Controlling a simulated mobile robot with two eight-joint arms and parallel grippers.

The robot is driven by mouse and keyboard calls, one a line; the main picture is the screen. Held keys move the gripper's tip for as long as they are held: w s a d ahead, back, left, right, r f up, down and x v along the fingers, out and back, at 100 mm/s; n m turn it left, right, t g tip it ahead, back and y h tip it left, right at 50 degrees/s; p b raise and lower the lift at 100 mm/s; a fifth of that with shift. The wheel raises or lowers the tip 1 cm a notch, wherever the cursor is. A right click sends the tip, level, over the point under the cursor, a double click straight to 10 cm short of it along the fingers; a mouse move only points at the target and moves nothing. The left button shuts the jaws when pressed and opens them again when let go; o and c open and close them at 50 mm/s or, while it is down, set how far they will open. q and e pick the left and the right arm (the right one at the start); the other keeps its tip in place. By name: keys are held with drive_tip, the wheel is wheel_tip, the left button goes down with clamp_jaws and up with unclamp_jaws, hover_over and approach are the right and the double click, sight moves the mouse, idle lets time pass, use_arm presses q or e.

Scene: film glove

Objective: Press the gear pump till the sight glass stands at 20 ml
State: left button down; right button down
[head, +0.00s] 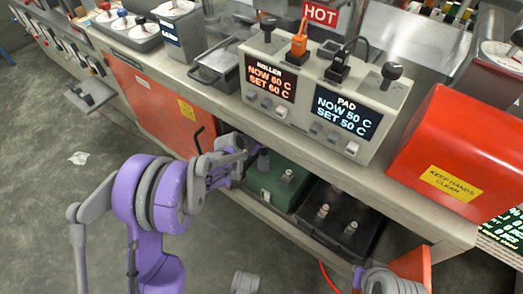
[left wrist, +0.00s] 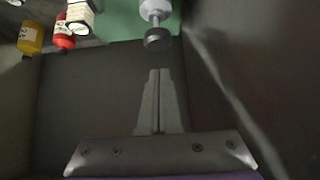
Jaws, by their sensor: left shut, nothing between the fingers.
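My left gripper (head: 248,152) reaches under the bench edge beside a green box (head: 272,186) on the lower shelf. In the left wrist view its two fingers (left wrist: 158,73) are shut together and empty. Straight beyond the fingertips, a grey stem with a dark round end (left wrist: 157,38) stands against a green surface (left wrist: 120,20); it may be the pump button, but I cannot be sure. A small gap shows between it and the fingertips. No sight glass or ml reading can be made out. My right gripper is out of view.
Small yellow (left wrist: 31,37) and red (left wrist: 63,32) bottles stand at the upper left of the wrist view. A dark tray (head: 338,222) with bottles sits right of the green box. The bench edge and control box (head: 320,95) are above. A red cover (head: 462,150) is at right.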

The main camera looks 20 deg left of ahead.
sight(262, 153)
use_arm(q)
drive_tip(key=shift+s+f+b, duration=0.1)
drive_tip(key=shift+f+b, duration=0.2)
drive_tip(key=shift+f, duration=1.15)
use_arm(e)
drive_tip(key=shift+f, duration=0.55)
use_arm(q)
drive_tip(key=shift+f, duration=0.1)
